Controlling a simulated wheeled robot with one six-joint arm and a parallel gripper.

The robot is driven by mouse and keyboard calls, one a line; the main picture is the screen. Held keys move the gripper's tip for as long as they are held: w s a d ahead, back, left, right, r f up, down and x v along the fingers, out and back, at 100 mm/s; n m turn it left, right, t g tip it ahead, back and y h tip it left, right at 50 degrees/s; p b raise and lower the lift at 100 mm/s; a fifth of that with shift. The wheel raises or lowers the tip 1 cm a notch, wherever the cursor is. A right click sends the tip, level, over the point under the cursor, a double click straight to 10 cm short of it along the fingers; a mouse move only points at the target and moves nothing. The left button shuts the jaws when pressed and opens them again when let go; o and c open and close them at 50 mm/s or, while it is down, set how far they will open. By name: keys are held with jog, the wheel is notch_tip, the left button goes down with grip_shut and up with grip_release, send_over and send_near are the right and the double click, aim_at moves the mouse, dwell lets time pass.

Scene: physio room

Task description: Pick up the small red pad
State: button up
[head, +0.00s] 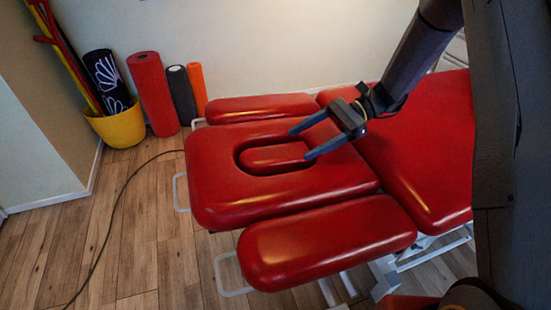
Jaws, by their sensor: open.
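The small red pad (275,157) lies in the oval opening of the head section (225,190) of a red treatment table. It is rounded at its left end, and its right end runs in between my gripper's fingers in this view. My gripper (300,143) is open, with one blue-grey finger above and one below the pad's right end in the picture. I cannot tell whether the fingers touch the pad or hover over it. Nothing shows held in the gripper.
Two red armrest pads flank the head section, one behind (262,108) and one in front (325,243). The main table cushion (425,150) is to the right. A yellow bucket (120,127) and several rolls, one red (153,95), stand by the wall. A cable (115,215) crosses the open wooden floor.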

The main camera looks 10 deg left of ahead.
aim_at(283, 151)
jog(key=x, duration=0.5)
jog(key=p+x, duration=0.1)
jog(key=x, duration=0.1)
jog(key=shift+s+a+r, duration=0.2)
jog(key=shift+s+a, duration=0.05)
jog(key=shift+a, duration=0.1)
jog(key=c, duration=0.9)
